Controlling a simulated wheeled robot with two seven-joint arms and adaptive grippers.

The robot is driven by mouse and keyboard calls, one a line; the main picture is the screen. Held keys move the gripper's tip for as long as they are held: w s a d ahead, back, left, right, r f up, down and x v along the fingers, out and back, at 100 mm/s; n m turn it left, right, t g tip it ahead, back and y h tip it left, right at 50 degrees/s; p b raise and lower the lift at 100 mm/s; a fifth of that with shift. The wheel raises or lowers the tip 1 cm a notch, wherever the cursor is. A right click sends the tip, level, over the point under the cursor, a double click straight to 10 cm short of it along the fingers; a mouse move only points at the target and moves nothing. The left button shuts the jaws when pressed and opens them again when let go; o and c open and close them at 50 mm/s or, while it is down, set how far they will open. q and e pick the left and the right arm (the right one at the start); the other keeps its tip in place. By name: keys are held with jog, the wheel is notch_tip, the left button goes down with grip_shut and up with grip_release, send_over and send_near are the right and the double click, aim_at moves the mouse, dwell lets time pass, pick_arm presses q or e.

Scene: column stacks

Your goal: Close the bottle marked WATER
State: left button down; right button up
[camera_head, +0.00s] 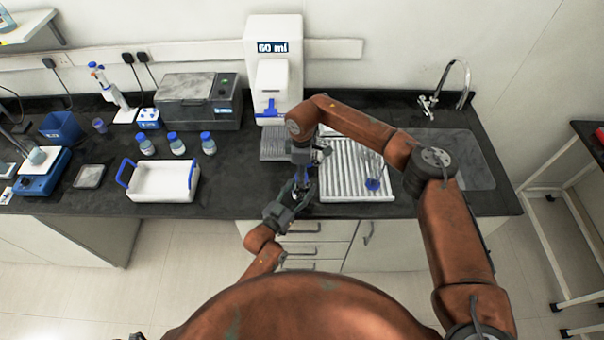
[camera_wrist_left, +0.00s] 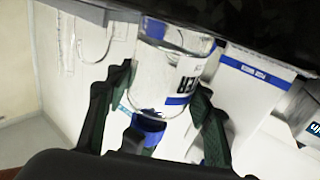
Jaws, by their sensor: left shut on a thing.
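The bottle marked WATER (camera_wrist_left: 172,72) is clear with a white and blue label; only the letters "ER" show in the left wrist view, which looks upside down. My left gripper (camera_head: 297,190) is shut on it, one finger on each side (camera_wrist_left: 165,85), at the counter's front edge. A blue cap (camera_wrist_left: 149,127) shows at the bottle's neck end; I cannot tell if it is seated. In the head view the bottle is mostly hidden by the grippers. My right gripper (camera_head: 305,158) is directly above my left one, with something blue below it; its fingers are too small to read.
A ribbed white drainer (camera_head: 345,190) with a clear vessel (camera_head: 371,166) is at right, before the sink (camera_head: 462,160). The dispenser (camera_head: 274,55) reading 60 ml stands behind. Three blue-capped bottles (camera_head: 176,145) and a white tray (camera_head: 160,183) are at left.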

jog(key=m, duration=0.5)
jog(key=o, duration=0.8)
jog(key=shift+r, duration=2.25)
jog(key=shift+c, duration=0.2)
